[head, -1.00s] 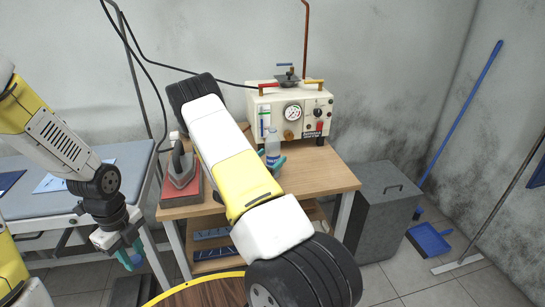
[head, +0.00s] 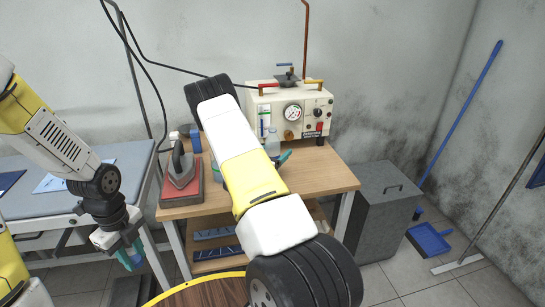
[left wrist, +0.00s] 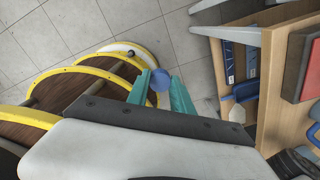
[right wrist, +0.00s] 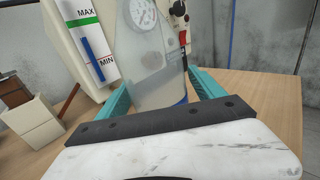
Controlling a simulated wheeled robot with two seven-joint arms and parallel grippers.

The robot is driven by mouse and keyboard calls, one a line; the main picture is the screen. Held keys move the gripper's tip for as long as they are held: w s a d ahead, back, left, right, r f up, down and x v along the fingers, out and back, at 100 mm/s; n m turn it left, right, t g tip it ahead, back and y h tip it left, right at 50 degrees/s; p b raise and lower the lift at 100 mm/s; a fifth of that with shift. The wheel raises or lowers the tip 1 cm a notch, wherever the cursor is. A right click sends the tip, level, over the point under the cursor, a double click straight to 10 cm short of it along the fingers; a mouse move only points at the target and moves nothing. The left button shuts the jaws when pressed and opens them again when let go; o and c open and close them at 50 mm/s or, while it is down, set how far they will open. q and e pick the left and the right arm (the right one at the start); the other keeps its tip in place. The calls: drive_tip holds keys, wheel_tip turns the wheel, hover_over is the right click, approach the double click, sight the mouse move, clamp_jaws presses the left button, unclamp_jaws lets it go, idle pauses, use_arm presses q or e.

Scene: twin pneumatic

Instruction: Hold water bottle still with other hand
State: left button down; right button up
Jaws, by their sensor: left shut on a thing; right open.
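The water bottle (head: 272,142) is clear and stands upright on the wooden workbench, partly behind my right arm. In the right wrist view the clear bottle (right wrist: 150,75) stands between the two teal fingers of my right gripper (right wrist: 160,88), which is open around it. In the head view only part of the right gripper (head: 282,158) shows, beside the bottle. My left gripper (head: 130,258) hangs low at the left, away from the bottle. In the left wrist view my left gripper is shut on a small round blue cap (left wrist: 160,80).
The white machine (head: 292,112) with gauge stands behind the bottle. The workbench (head: 325,177) is clear to the right. A yellow-rimmed round wooden stand (head: 195,295) is in front. A grey cabinet (head: 385,210) stands right.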

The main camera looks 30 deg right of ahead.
sight(277, 143)
clamp_jaws()
drive_tip(key=shift+r, duration=0.25)
drive_tip(key=shift+r, duration=1.55)
drive_tip(key=s+a, duration=0.3)
drive_tip(key=s, duration=0.4)
drive_tip(key=s+a+r, duration=0.1)
drive_tip(key=s+a, duration=0.2)
drive_tip(key=s, duration=0.4)
drive_tip(key=shift+s+r, duration=0.2)
drive_tip(key=shift+s, duration=0.15)
drive_tip(key=shift+a, duration=0.1)
